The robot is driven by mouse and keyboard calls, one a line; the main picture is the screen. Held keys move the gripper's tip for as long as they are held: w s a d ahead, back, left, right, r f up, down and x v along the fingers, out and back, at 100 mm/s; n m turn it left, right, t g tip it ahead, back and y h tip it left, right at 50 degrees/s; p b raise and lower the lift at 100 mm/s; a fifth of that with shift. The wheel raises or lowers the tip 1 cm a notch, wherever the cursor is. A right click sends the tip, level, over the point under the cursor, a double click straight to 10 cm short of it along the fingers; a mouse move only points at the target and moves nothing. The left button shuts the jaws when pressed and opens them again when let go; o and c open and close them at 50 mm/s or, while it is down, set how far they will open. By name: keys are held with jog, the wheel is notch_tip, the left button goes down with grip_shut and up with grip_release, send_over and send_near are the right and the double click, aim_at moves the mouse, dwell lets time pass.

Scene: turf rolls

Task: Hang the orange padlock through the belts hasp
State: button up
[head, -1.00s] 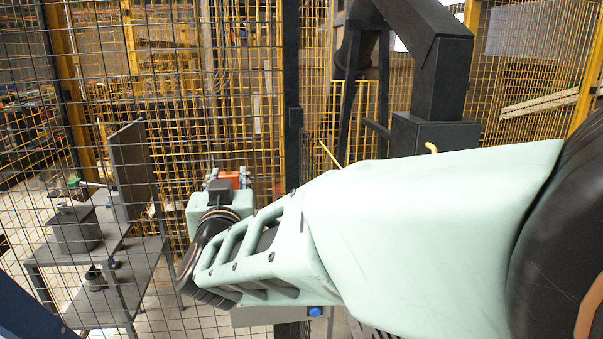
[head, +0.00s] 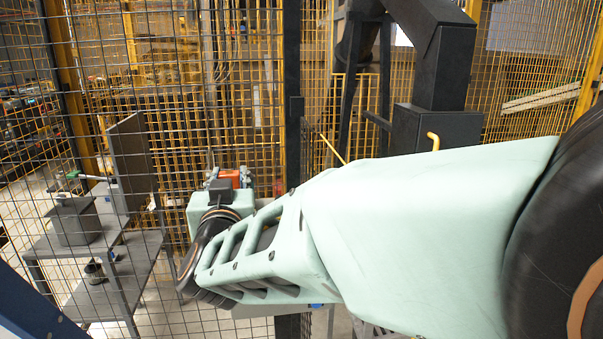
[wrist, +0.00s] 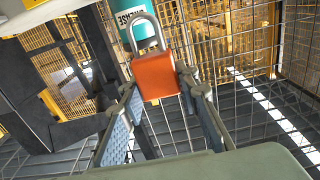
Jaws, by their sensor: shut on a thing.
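The orange padlock (wrist: 156,76) is between the fingertips of my gripper (wrist: 160,86) in the wrist view. My gripper is shut on its orange body. Its grey shackle (wrist: 134,35) points up and away from the fingers and looks closed. In the head view a small orange part of the padlock (head: 230,176) shows beyond my wrist, and my arm hides most of my gripper. I cannot make out the belts hasp in either view.
A teal cylinder with dark lettering (wrist: 128,34) shows behind the shackle. Wire mesh fencing (head: 225,90) surrounds the area. A grey bench (head: 120,265) with a grey box (head: 75,222) stands at the left. A dark post (head: 291,80) rises near the middle.

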jog(key=shift+f+b, duration=1.05)
jog(key=shift+f, duration=0.5)
jog(key=shift+f+b, duration=2.4)
jog(key=shift+f, duration=0.25)
jog(key=o, duration=1.3)
jog(key=shift+r, duration=0.1)
